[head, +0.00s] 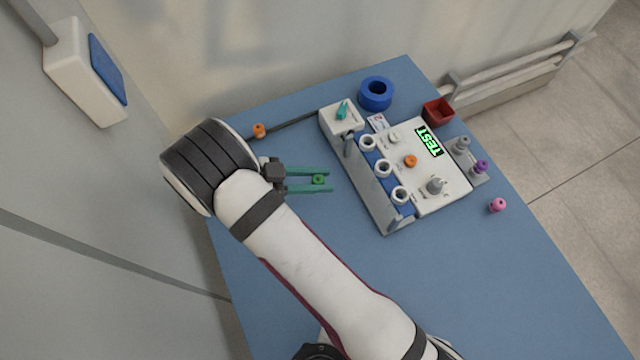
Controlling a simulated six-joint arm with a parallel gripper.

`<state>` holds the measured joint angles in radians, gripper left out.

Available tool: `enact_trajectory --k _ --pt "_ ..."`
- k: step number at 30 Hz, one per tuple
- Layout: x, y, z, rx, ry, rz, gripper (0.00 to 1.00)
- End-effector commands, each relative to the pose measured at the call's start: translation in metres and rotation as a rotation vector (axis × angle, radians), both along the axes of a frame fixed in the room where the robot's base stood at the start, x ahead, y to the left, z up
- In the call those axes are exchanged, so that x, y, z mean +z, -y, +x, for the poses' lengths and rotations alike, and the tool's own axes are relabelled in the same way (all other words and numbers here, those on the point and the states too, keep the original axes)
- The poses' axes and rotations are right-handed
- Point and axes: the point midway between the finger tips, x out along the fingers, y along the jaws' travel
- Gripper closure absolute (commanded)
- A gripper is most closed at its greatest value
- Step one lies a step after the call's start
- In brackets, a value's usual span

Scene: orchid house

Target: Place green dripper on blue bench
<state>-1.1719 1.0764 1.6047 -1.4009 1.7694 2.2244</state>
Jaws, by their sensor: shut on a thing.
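The small green dripper (319,179) sits between the two green fingers of my gripper (316,180), near their tips. The gripper is shut on it. The blue bench (460,285) lies beneath. The gripper is over a bare part of the bench, left of the white test unit. I cannot tell from this view whether the dripper touches the bench or is held above it.
The white test unit (445,190) with white-ringed sockets stands right of my gripper. A blue ring (376,93), a red box (438,112), an orange dripper (259,130) and a pink dripper (497,205) lie around it. The bench's front part is clear.

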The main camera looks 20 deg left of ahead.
Motion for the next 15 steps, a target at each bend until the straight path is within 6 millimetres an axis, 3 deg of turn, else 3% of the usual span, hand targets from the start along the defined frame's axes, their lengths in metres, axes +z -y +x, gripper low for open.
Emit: enact_trajectory --k 7,15 --pt "-0.039 -0.002 0.0 0.0 0.0 -0.001 1.0" --pt "-0.042 -0.002 0.0 0.001 0.0 0.0 1.0"
